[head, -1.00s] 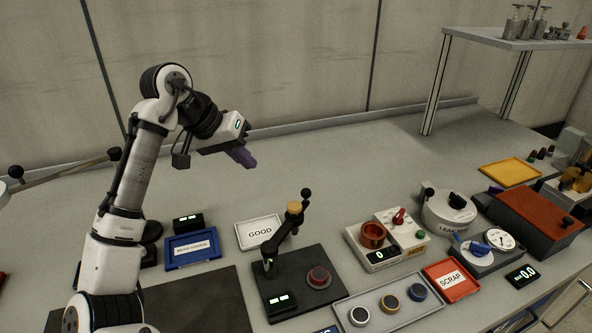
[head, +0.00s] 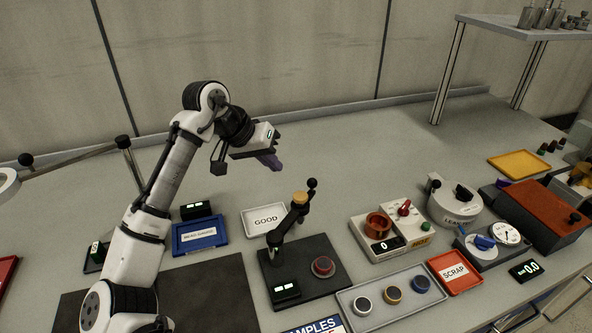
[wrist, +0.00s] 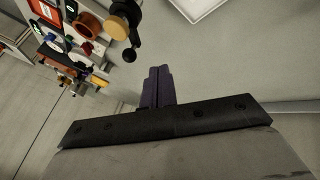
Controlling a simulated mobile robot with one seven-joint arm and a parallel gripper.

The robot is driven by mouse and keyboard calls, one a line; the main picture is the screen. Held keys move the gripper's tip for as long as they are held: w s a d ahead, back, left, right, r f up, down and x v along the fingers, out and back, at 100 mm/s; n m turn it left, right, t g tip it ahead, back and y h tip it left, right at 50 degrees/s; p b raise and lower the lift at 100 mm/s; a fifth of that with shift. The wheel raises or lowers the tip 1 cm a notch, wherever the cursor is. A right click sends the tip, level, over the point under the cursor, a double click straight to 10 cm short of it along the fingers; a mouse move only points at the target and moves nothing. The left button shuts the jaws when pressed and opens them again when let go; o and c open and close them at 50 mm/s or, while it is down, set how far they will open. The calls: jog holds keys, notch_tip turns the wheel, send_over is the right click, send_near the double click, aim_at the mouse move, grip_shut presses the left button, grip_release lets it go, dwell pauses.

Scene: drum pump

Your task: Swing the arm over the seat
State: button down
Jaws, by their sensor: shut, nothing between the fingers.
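The fixture is a dark plate (head: 335,289) with a black post and a swing arm (head: 288,222) that carries a tan disc (head: 300,198) and a black ball knob (head: 312,184). The seat (head: 323,266), a round red-and-grey piece, sits on the plate, right of the post. The arm points toward the back and is not over the seat. My gripper (head: 268,160) is shut and empty, raised above the bench behind and left of the swing arm. In the wrist view, the purple fingers (wrist: 158,85) are together; the tan disc (wrist: 117,27) and ball knob (wrist: 129,55) show beyond them, apart.
The GOOD tray (head: 250,226) lies left of the swing arm. A blue tray (head: 222,237) is further left. Right of the plate are a heater box (head: 372,256), a tray of rings (head: 350,309) and the red SCRAP tray (head: 470,283).

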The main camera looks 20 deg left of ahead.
aim_at(294, 209)
jog(key=w+d+f+p, duration=0.1)
jog(key=d+f+p, duration=0.1)
jog(key=d, duration=0.3)
jog(key=shift+w+f, duration=0.2)
jog(key=shift+f, duration=0.5)
jog(key=shift+d, duration=0.25)
